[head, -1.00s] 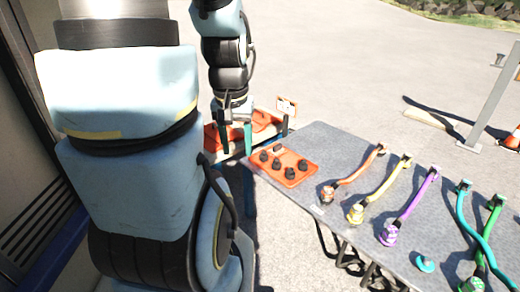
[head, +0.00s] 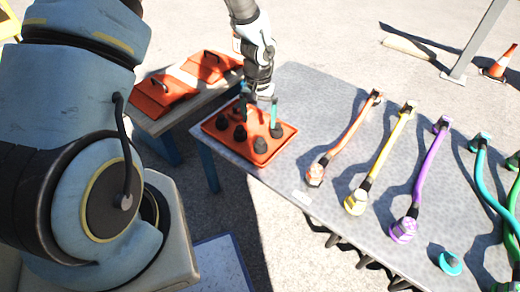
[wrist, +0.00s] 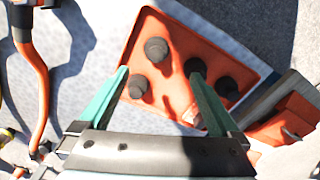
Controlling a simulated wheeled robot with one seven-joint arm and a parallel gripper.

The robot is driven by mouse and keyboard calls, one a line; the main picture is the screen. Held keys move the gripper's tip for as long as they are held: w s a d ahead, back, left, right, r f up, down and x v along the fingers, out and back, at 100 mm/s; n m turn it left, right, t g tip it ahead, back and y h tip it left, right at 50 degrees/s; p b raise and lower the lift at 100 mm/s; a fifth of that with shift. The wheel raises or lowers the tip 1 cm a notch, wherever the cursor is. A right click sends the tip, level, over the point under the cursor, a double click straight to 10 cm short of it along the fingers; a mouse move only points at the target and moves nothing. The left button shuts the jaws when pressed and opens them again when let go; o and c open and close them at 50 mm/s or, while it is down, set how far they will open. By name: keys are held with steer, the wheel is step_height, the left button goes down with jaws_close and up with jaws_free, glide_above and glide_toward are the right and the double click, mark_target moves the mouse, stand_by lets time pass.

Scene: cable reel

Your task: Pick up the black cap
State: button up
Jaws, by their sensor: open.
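Several black caps stand on an orange tray (head: 285,141) at the near left end of the grey table. One black cap (head: 239,133) is at the tray's middle, another (head: 260,146) at its front. In the wrist view, the open fingers (wrist: 159,73) reach over the tray (wrist: 185,42). One black cap (wrist: 157,49) shows between the fingertips, another (wrist: 138,86) beside the left finger. A third (wrist: 195,66) is at the right fingertip, partly covered. I cannot tell whether any cap is touched.
Orange, yellow (head: 385,160), purple and teal cables lie on the table (head: 325,100) right of the tray. A teal cap (head: 450,263) lies near the front edge. Orange cases (head: 162,95) sit on a bench to the left. A traffic cone (head: 498,66) stands far right.

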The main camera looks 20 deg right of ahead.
mark_target(261, 140)
steer(key=f, duration=1.1)
steer(key=shift+s+d, duration=0.2)
steer(key=shift+s, duration=0.1)
steer(key=shift+c, duration=0.3)
steer(key=shift+r, duration=0.1)
jaws_close()
